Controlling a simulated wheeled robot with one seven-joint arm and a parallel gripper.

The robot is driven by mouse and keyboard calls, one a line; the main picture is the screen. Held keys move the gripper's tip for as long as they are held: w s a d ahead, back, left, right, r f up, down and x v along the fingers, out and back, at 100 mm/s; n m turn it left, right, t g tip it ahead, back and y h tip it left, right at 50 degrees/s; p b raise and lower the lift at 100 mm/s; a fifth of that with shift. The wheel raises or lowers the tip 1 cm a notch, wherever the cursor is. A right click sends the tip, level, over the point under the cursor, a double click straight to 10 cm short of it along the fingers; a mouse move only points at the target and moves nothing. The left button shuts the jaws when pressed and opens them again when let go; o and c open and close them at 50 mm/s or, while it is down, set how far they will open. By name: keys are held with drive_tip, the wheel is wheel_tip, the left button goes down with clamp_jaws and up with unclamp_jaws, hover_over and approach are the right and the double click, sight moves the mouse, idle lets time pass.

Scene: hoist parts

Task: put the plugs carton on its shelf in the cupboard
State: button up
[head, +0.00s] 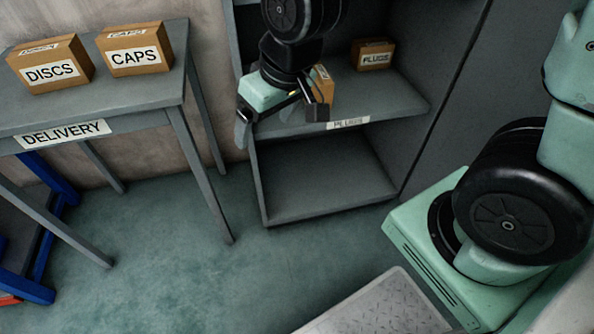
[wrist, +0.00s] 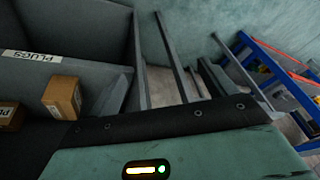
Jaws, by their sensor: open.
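The cupboard (head: 415,140) stands in the middle of the head view, with a shelf (head: 395,100) whose front edge has a PLUGS label (head: 348,123). A brown carton (head: 323,84) sits on that shelf, partly hidden behind my gripper (head: 280,122); its face label cannot be read. Another carton marked PLUGS (head: 373,55) stands further back to the right. The wrist view shows the near carton (wrist: 62,97), the other carton (wrist: 10,115) and the shelf label (wrist: 30,56). My gripper is open in front of the near carton, its fingers apart with nothing between them.
A grey delivery table (head: 130,95) at left bears a DISCS carton (head: 50,65) and a CAPS carton (head: 134,49). A blue frame (head: 45,230) stands below it. The cupboard's lower compartment (head: 325,180) is empty.

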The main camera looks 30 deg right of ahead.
drive_tip(key=s+a+r+n+g, duration=0.1)
drive_tip(key=s+n, duration=0.1)
drive_tip(key=s, duration=0.5)
drive_tip(key=s+a+r+n+g+h, duration=0.1)
drive_tip(key=s+n+g, duration=0.1)
drive_tip(key=s, duration=0.5)
drive_tip(key=shift+s+a+h, duration=0.3)
drive_tip(key=shift+s+a, duration=0.05)
drive_tip(key=shift+s, duration=0.05)
drive_tip(key=shift+r, duration=0.15)
wheel_tip(320, 180, up, 26)
drive_tip(key=p, duration=2.6)
